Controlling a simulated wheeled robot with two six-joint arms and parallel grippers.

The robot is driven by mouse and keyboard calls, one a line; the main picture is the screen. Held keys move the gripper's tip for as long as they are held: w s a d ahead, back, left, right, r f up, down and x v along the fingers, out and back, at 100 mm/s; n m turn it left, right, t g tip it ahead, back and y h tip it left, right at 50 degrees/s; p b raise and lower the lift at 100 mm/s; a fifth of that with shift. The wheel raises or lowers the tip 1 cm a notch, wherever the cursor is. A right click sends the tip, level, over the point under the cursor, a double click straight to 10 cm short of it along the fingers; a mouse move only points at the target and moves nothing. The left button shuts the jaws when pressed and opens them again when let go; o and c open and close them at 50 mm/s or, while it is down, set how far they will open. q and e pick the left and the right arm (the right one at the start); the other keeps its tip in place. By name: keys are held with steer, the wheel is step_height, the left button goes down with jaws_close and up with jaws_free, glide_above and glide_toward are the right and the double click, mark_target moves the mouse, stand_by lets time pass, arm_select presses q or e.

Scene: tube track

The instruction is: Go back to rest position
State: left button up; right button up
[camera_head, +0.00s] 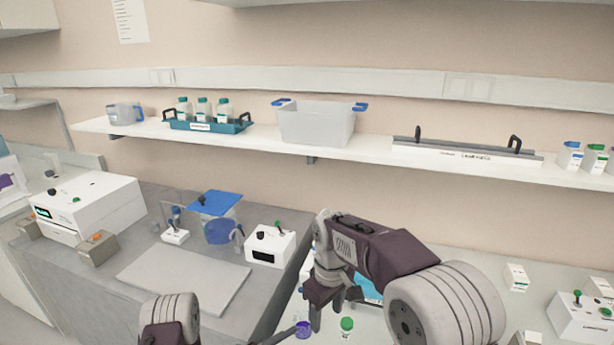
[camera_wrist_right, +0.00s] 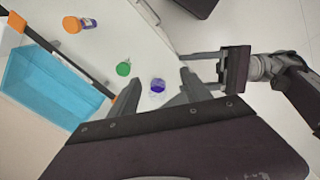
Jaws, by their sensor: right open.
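My right gripper (camera_head: 334,306) is low in the middle of the head view, pointing down over the white bench. In the right wrist view its fingers (camera_wrist_right: 160,84) are apart with nothing held. A purple-capped vial (camera_head: 303,329) and a green-capped vial (camera_head: 347,325) stand below it. The same purple cap (camera_wrist_right: 157,87) appears between the fingertips in the wrist view, and the green cap (camera_wrist_right: 123,69) lies left of it. My left gripper (camera_wrist_right: 205,71) shows at the right of the wrist view, fingers apart and empty. The left arm is mostly cut off in the head view.
A blue tray (camera_wrist_right: 50,88) lies beside the right gripper. An orange-capped vial (camera_wrist_right: 72,25) is farther off. A shelf (camera_head: 370,152) with a grey bin (camera_head: 316,124) and a teal bottle rack (camera_head: 208,126) runs behind. A flat grey plate (camera_head: 185,280) lies on the left bench.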

arm_select(q)
steer(key=s+d+r+m+g+h, duration=0.1)
steer(key=s+d+r+m+g, duration=0.25)
steer(key=r+m, duration=0.2)
steer(key=s+d+r+m+g+h, duration=0.1)
steer(key=s+d+r+m+g, duration=0.1)
steer(key=s+r+m+g, duration=0.4)
steer(key=s+a+m+g+y, duration=0.1)
steer(key=s+m+g+y, duration=0.45)
steer(key=s, duration=0.25)
arm_select(e)
steer(key=s+d+f+m, duration=0.2)
steer(key=s+d+m, duration=0.2)
steer(key=s+d, duration=0.6)
arm_select(q)
steer(key=s+a+f+m+t+y, duration=0.25)
steer(key=s+a+f+y, duration=0.25)
steer(key=a+y, duration=0.35)
steer(key=w+a+f+m+t+y, duration=0.2)
steer(key=w+a, duration=0.5)
steer(key=a, duration=0.4)
steer(key=shift+f+t+y, duration=0.4)
steer(key=shift+t+y, duration=0.45)
steer(key=shift+y, duration=0.15)
arm_select(e)
steer(key=s+d+f+m, duration=0.2)
steer(key=s+f+m, duration=0.3)
steer(key=s+f, duration=0.1)
steer(key=shift+s+d+t, duration=0.3)
steer(key=shift+d+t, duration=0.1)
